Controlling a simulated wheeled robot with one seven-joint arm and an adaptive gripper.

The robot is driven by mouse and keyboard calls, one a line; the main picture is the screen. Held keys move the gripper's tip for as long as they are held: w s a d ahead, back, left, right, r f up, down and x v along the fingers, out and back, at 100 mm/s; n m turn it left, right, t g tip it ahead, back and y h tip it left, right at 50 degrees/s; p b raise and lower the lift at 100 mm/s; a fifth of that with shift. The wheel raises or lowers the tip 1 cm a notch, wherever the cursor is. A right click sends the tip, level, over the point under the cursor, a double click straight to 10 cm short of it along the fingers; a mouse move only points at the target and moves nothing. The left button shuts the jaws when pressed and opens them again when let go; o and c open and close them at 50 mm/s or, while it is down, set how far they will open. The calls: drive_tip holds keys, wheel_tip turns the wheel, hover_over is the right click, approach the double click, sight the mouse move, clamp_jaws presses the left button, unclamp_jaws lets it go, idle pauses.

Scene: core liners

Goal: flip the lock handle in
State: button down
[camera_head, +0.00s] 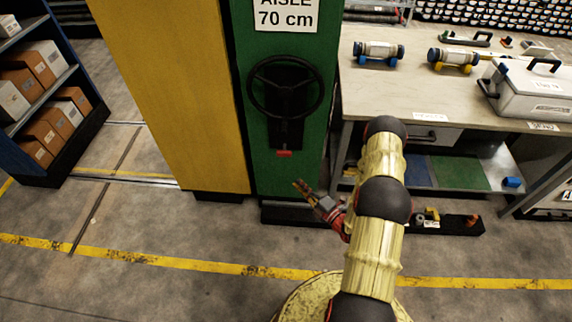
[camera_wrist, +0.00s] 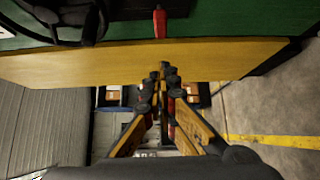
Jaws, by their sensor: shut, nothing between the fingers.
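The lock handle (camera_head: 284,153) is a small red lever below the black handwheel (camera_head: 286,88) on the green end panel (camera_head: 300,60). In the wrist view the red lever (camera_wrist: 160,22) sticks out near the top middle, with part of the handwheel (camera_wrist: 75,18) to its left. My gripper (camera_head: 299,187) is shut and empty, below and slightly right of the lever in the head view. In the wrist view my fingertips (camera_wrist: 166,70) are together below the lever in the picture, with a gap between. They do not touch it.
A yellow panel (camera_head: 170,80) adjoins the green one on the left. A workbench (camera_head: 385,95) with core samples and a white case (camera_head: 530,90) stands at the right. A shelf with boxes (camera_head: 35,65) is far left. The floor in front is mostly clear.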

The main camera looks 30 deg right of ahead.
sight(288, 155)
drive_tip(key=shift+w+d+b, duration=0.15)
drive_tip(key=shift+w+b, duration=1.75)
drive_tip(key=shift+w, duration=4.65)
drive_tip(key=shift+w, duration=0.1)
drive_tip(key=shift+w+d+b, duration=0.2)
drive_tip(key=shift+w+d, duration=0.45)
drive_tip(key=shift+w, duration=0.3)
drive_tip(key=shift+w+d+b, duration=0.15)
drive_tip(key=shift+w+d, duration=0.5)
drive_tip(key=shift+w, duration=0.25)
drive_tip(key=shift+s, duration=0.1)
